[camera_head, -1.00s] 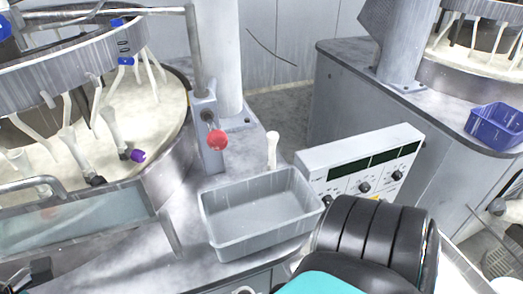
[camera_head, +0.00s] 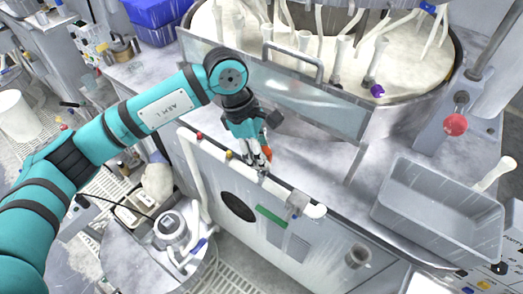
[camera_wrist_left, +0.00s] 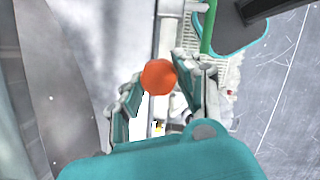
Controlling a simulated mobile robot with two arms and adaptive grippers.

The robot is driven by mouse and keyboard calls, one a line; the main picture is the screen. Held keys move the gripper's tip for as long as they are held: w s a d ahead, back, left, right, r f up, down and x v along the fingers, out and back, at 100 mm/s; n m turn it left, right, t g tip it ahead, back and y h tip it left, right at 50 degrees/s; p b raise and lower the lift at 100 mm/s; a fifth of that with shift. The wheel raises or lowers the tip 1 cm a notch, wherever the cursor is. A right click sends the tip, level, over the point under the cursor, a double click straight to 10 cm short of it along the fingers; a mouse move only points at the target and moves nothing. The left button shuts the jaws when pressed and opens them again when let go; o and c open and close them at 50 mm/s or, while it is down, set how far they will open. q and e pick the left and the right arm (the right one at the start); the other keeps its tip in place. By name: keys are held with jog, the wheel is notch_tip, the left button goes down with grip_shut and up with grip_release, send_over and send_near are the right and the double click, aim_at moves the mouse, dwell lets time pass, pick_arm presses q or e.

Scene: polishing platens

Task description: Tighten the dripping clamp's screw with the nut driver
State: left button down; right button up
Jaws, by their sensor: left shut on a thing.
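My left gripper (camera_head: 259,160) is in the middle of the head view, over the front edge of the bench. It is shut on an orange-ended tool (camera_head: 267,152), seemingly the nut driver. In the left wrist view the tool's round orange end (camera_wrist_left: 158,77) shows between the two fingers; its shaft and tip are hidden or too small to tell. A white pipe (camera_head: 215,142) runs along the cabinet front below the gripper, with a grey fitting (camera_head: 297,202) to the right. I cannot tell which part is the clamp, and no drip is clear. My right gripper is not in view.
A grey bin (camera_head: 440,208) stands on the bench at the right, near a red knob (camera_head: 455,125). The polishing basin (camera_head: 410,75) is behind. A round stand (camera_head: 150,262) with a small device (camera_head: 171,229) is low left. A blue crate (camera_head: 165,33) is at the back left.

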pick_arm(q)
jog(key=shift+f, duration=0.1)
jog(key=shift+r, duration=0.6)
jog(key=shift+r+p, duration=0.35)
jog(key=shift+r, duration=0.75)
jog(key=shift+r+p, duration=0.3)
jog(key=shift+r, duration=1.1)
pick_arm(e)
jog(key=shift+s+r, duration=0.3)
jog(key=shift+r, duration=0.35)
